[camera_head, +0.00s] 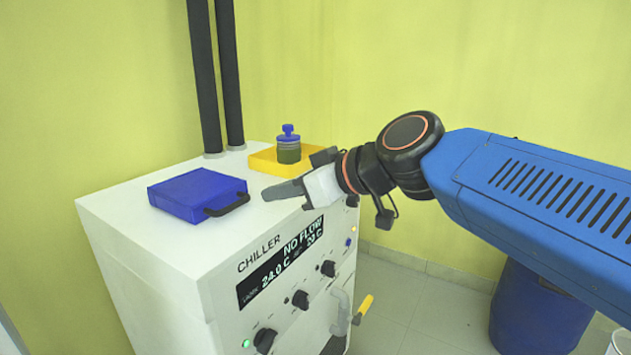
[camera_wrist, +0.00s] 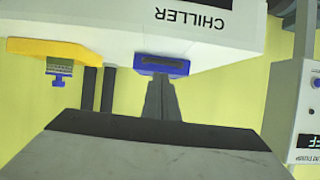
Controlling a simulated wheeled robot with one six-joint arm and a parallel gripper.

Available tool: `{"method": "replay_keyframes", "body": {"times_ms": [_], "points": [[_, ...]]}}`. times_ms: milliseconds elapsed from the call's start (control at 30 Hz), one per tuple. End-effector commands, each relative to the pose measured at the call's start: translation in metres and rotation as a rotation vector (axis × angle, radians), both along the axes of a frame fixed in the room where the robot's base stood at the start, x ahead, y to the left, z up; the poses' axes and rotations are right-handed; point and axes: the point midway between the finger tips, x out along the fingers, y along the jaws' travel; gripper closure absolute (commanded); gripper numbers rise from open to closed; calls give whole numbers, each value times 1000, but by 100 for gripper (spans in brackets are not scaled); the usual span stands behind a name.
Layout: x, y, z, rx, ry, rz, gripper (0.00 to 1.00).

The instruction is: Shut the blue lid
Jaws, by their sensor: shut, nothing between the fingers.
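The blue lid (camera_head: 193,190) lies flat, or nearly so, on top of the white chiller (camera_head: 150,250). Its black handle (camera_head: 228,204) is on the edge facing my gripper. My gripper (camera_head: 270,193) is shut and empty, just right of the handle and apart from it in the head view. In the wrist view the picture is upside down; the lid (camera_wrist: 180,67) and its handle show right in front of my shut fingertips (camera_wrist: 160,82). The gap between fingertips and handle is hard to judge there.
A yellow tray (camera_head: 262,162) with a blue-capped bottle (camera_head: 289,145) stands behind my gripper on the chiller. Two black pipes (camera_head: 218,80) rise at the back. Knobs and a yellow-handled valve (camera_head: 364,308) stick out of the front. A blue drum (camera_head: 530,310) stands at right.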

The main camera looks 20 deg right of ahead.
Motion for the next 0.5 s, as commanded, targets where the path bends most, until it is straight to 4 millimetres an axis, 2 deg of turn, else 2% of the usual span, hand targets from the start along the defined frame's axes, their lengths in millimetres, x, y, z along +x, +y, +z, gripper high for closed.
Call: {"method": "replay_keyframes", "body": {"times_ms": [500], "points": [[-29,-22,18,0,-1,-4,100]]}}
